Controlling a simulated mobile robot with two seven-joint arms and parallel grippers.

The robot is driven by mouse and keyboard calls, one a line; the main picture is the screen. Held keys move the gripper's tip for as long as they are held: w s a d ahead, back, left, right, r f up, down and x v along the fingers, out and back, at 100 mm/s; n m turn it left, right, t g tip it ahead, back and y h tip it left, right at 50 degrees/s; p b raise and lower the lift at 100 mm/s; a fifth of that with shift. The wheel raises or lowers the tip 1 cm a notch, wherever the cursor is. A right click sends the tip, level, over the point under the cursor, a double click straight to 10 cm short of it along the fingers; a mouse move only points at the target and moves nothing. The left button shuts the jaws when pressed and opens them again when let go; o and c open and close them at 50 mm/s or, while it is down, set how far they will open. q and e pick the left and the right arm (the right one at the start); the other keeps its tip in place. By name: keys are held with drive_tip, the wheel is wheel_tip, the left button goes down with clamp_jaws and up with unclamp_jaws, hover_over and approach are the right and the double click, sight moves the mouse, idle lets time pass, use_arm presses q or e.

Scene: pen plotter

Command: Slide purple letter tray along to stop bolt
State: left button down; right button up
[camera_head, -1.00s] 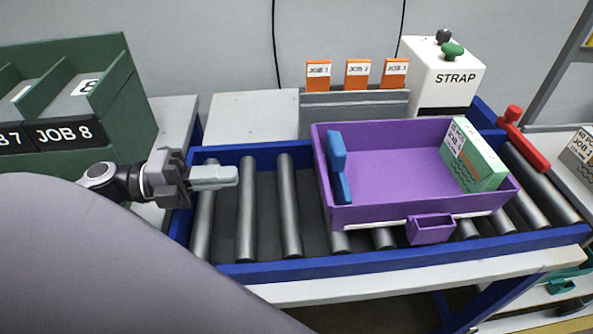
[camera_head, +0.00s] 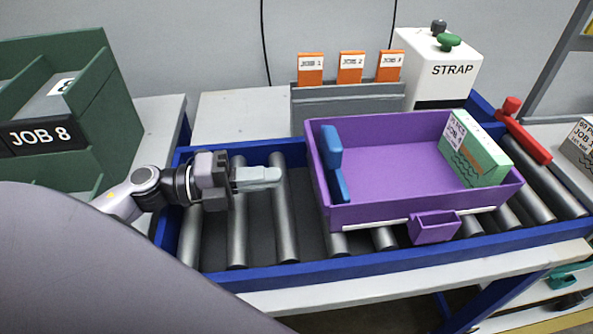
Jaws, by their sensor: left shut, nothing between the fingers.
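The purple letter tray (camera_head: 395,165) sits on the roller conveyor, right of its middle. A blue upright divider (camera_head: 334,163) stands inside at its left end, and a green and white box (camera_head: 474,150) leans at its right end. A small purple pocket (camera_head: 434,227) is on its front. My left gripper (camera_head: 281,176) is shut and empty, over the rollers left of the tray, with a gap between fingertips and tray. A red piece (camera_head: 524,138), perhaps the stop bolt, lies across the rail right of the tray. My right gripper is not in view.
The blue-railed conveyor (camera_head: 345,273) has bare rollers left of the tray and a few to its right. A white STRAP machine (camera_head: 441,75) and a grey holder (camera_head: 347,107) with orange job cards stand behind. A green JOB 8 rack (camera_head: 100,120) is at the left.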

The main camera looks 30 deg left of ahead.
sight(315, 173)
use_arm(q)
drive_tip(key=x, duration=0.3)
drive_tip(key=shift+w+d+r+p, duration=0.15)
drive_tip(key=shift+p, duration=0.15)
drive_tip(key=shift+x, duration=0.95)
